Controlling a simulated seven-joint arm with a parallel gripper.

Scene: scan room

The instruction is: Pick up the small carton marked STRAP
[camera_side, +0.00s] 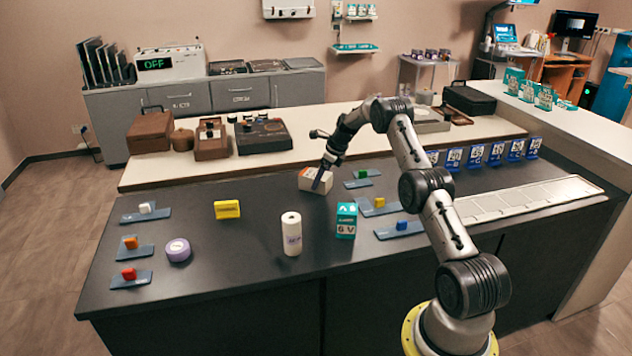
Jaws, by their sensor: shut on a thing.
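A small white and orange-brown carton (309,182) is at the back middle of the dark table. My gripper (322,180) reaches down over its right part and is shut on it. I cannot read any marking on the carton at this size, so I cannot tell whether it says STRAP. The fingers hide part of its front. I cannot tell whether its bottom touches the table.
On the dark table (250,266) stand a yellow box (227,209), a white cylinder (291,234), a teal carton (346,220) and a purple roll (178,250). Several blue plates with coloured blocks lie left and right. Blue marker cards (475,156) line the back right.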

